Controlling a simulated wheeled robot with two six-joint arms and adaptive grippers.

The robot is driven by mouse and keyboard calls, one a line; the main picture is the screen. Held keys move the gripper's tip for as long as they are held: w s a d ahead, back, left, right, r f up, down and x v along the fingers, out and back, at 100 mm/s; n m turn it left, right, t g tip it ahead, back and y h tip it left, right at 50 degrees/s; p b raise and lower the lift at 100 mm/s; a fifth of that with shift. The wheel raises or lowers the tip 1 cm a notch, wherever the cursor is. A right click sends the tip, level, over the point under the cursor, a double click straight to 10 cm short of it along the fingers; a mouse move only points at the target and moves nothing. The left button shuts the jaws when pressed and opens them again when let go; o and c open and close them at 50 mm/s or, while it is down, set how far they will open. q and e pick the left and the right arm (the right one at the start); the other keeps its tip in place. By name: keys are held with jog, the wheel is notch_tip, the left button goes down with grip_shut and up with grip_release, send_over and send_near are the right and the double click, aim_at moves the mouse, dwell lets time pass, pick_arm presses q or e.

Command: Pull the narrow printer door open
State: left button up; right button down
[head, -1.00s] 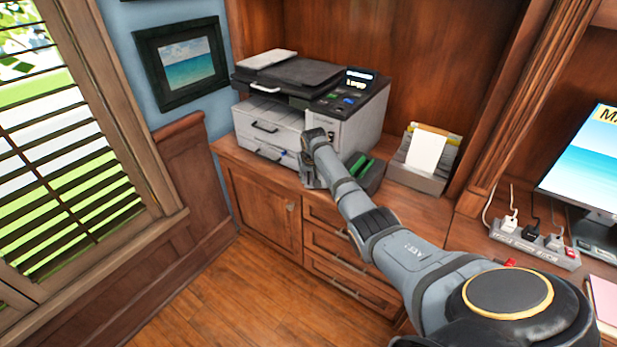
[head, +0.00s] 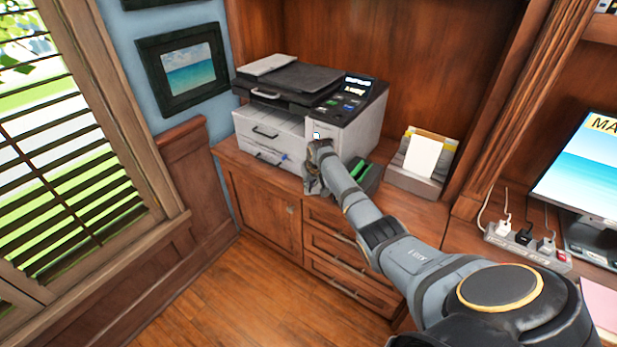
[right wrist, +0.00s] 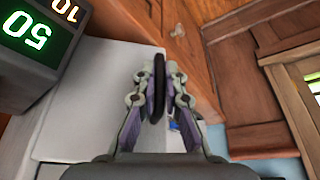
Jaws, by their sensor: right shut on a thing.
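The white and dark grey printer (head: 360,125) stands on the wooden counter. Its narrow door (head: 320,129) is the upright white panel at the right of its front, partly hidden by my right arm. My right gripper (head: 311,187) is low in front of this panel, pointing down. In the right wrist view my right gripper (right wrist: 160,72) is shut on a thin dark handle (right wrist: 159,88), with white printer surface (right wrist: 85,95) beside it. I cannot tell how far the door stands open. My left gripper is not in view.
A dark box with green labels (head: 362,168) is close to the right of my gripper. A grey paper holder (head: 417,181) stands farther right. Wooden drawers (head: 345,262) lie below the counter. The floor (head: 235,300) in front is clear.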

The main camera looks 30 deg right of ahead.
jog(key=s+d+n+y+p, duration=0.1)
jog(key=s+n+y+p, duration=0.1)
jog(key=s+n+p, duration=0.4)
jog(key=shift+s+d+n+y, duration=0.4)
jog(key=shift+s+n, duration=0.1)
jog(key=shift+s, duration=0.5)
jog(key=c, duration=1.4)
grip_release()
jog(key=shift+s+r, duration=0.1)
jog(key=v, duration=1.1)
jog(key=shift+r, duration=0.4)
